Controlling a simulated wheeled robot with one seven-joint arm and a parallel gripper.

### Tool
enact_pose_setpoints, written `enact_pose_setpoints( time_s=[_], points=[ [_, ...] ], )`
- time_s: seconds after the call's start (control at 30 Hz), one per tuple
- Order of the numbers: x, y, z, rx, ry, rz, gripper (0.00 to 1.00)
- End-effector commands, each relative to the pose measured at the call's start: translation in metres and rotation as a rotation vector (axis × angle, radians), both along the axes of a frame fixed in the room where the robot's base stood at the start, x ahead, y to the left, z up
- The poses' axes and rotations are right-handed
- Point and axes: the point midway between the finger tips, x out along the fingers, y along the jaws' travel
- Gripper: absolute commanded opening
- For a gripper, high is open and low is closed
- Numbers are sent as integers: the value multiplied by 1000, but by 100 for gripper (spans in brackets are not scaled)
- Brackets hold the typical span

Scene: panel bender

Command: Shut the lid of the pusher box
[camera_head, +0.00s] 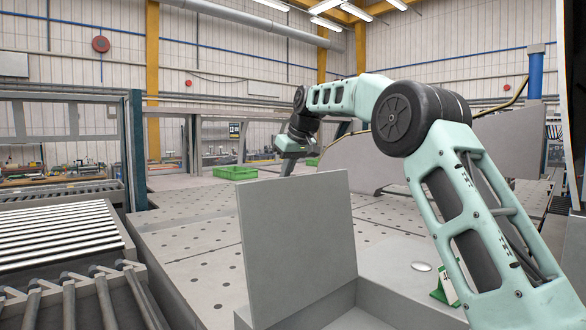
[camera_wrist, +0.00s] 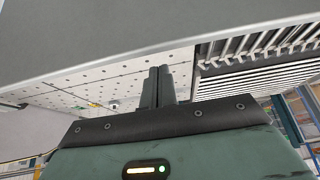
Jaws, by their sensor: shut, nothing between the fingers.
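The pusher box (camera_head: 345,308) is a grey box at the bottom of the head view, cut off by the frame edge. Its flat grey lid (camera_head: 297,245) stands open, about upright, at the far left side of the box. My gripper (camera_head: 287,170) is beyond the lid's top edge, with its fingertips close to that edge or partly hidden by it. In the wrist view my gripper (camera_wrist: 160,72) is shut and empty, its two dark fingers together. A broad grey panel, likely the lid (camera_wrist: 130,45), spans the top of that view. I cannot tell whether the fingers touch it.
A perforated table (camera_head: 190,255) spreads behind the lid. A roller conveyor (camera_head: 60,240) lies at the left. A green crate (camera_head: 235,173) sits at the back. A green numbered marker (camera_head: 444,290) and a pale round disc (camera_head: 421,267) are right of the box, near my arm.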

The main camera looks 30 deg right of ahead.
Motion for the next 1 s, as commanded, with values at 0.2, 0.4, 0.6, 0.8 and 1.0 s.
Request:
enact_pose_setpoints(
  time_s=[0.2, 0.4, 0.6, 0.8, 1.0],
  points=[
    [-22, -5, 7, -1, -2, -1, 0],
    [-29, -6, 7, 0, -2, -1, 0],
    [-29, -6, 7, 0, -2, 0, 0],
    [-29, -6, 6, 0, -5, 0, 0],
    [-32, -7, 5, 5, -37, -1, 0]
  ],
)
